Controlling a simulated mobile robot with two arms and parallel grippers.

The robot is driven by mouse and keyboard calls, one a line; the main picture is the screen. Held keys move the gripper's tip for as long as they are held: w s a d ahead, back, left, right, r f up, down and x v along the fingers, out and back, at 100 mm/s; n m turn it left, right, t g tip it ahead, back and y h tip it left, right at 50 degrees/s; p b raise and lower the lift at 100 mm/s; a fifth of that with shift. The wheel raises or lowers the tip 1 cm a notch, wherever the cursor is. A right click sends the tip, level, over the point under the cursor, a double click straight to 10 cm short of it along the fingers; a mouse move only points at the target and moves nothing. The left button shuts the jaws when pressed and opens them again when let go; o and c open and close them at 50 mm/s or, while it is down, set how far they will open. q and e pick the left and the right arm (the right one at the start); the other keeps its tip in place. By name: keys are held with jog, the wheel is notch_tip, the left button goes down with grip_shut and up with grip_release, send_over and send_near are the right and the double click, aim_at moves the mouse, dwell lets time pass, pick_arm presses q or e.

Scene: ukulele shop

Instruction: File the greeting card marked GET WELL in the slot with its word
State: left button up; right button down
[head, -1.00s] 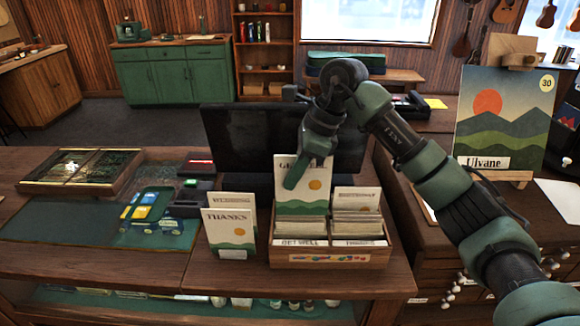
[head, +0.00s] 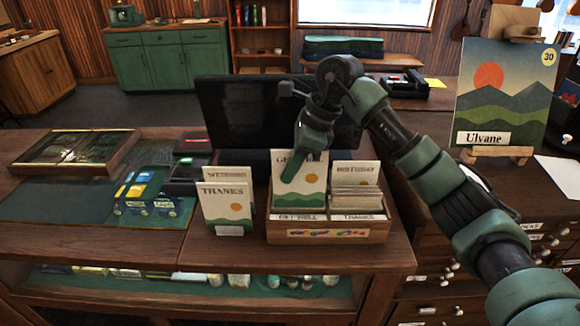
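The greeting card (head: 312,196) has a sun and green hills; its heading is mostly covered, with only its first letters, "GE", readable. My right gripper (head: 294,166) is shut on its upper left part. The card stands upright in the left side of the wooden card box (head: 272,235), its bottom edge at the slot labelled GET WELL (head: 299,217). I cannot tell whether it touches the slot floor. The slot to the right, labelled THANKS (head: 358,217), holds a stack of cards with a birthday card (head: 356,172) at the back. My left gripper is not in view.
A THANKS card (head: 226,207) and a wedding card (head: 227,173) stand left of the box. A dark monitor (head: 235,120) is behind it. A display case (head: 72,152) lies at left, and a painting labelled Ulvane (head: 505,95) stands at right.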

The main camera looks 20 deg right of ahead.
aim_at(284, 207)
jog(key=shift+f+b, duration=2.75)
jog(key=shift+f, duration=1.25)
jog(key=c, duration=1.6)
grip_release()
jog(key=shift+o, duration=0.2)
jog(key=b+v, duration=0.1)
jog(key=v, duration=0.6)
jog(key=shift+d+r+b, duration=0.2)
jog(key=shift+r+b, duration=0.15)
jog(key=shift+b, duration=0.05)
jog(key=shift+r, duration=0.1)
